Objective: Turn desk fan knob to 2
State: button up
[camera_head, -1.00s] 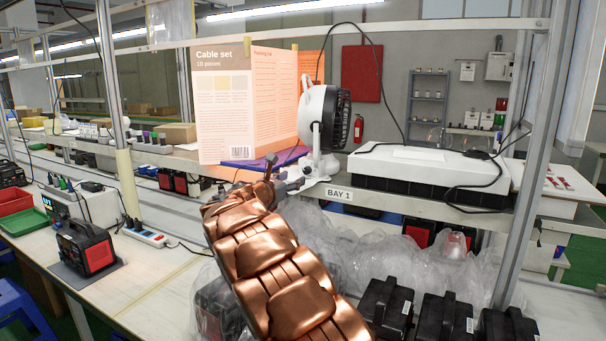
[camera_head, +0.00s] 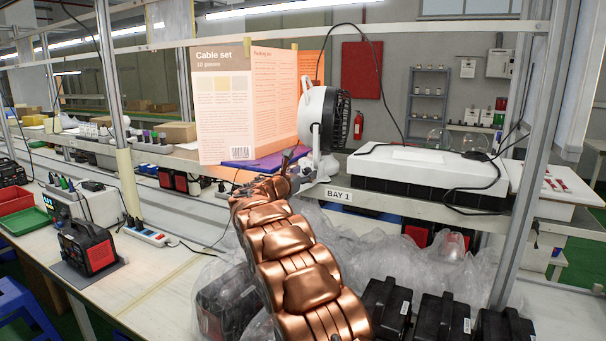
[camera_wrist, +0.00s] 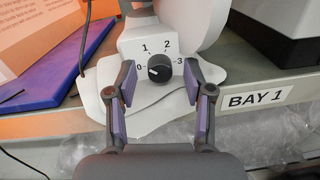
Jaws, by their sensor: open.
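The white desk fan (camera_head: 318,130) with a dark grille stands on the shelf in the head view. Its base (camera_wrist: 207,75) fills the upper middle of the wrist view. The black knob (camera_wrist: 160,69) is on the base front, with the labels 0, 1, 2 and 3 around it. Its white mark appears to point left, toward 0. My gripper (camera_wrist: 160,80) is open, with one finger on each side of the knob. I see gaps between the fingers and the knob. In the head view my gripper (camera_head: 300,176) is at the fan's base, and the knob is hidden.
A blue-purple folder (camera_wrist: 60,68) lies left of the fan. An upright Cable set board (camera_head: 222,105) stands behind it. A white-topped box (camera_head: 425,170) is to the right. The BAY 1 label (camera_wrist: 257,98) is on the shelf edge. Clear plastic wrap (camera_head: 375,250) lies below.

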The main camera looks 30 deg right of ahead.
jog(key=shift+c, duration=0.4)
grip_shut()
jog(key=shift+f+m+b, duration=0.1)
jog(key=shift+m+b, duration=0.2)
jog(key=shift+b, duration=0.1)
jog(key=m+b, duration=0.3)
jog(key=shift+m+b, duration=1)
jog(key=shift+m, duration=0.3)
jog(key=shift+o, duration=0.4)
grip_release()
